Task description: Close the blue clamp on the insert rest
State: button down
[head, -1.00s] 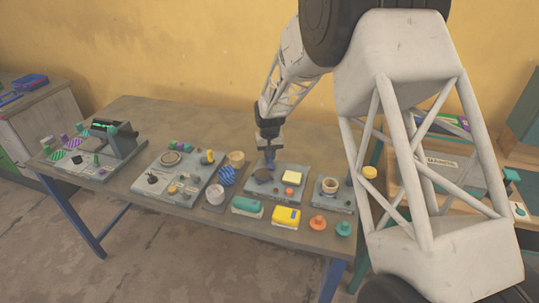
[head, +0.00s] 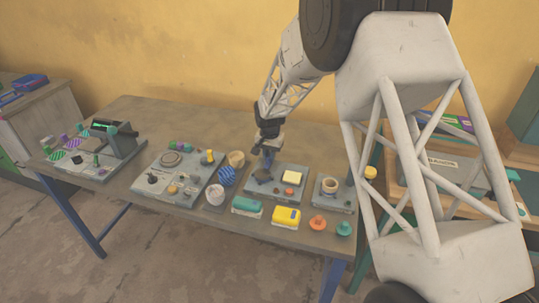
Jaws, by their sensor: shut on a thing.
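The blue clamp (head: 268,162) shows as a small blue upright piece at the left part of a grey base plate (head: 300,195), which I take to be the insert rest, near the middle of the table. My gripper (head: 268,152) reaches down from above and is shut on the top of the clamp. A dark round piece lies at the clamp's foot, and a pale yellow block (head: 292,177) sits on the right of the same plate. The fingers and clamp are small in the view, so the clamp's exact angle cannot be told.
Left of the plate stand a wooden cup (head: 236,159), a blue striped piece (head: 227,176) and a white cup (head: 215,194). A small fixture with a cup (head: 331,185) stands to the right.

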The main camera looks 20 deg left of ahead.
jog(key=c, duration=1.1)
grip_release()
jog(key=shift+r, duration=0.1)
jog(key=shift+r, duration=3.85)
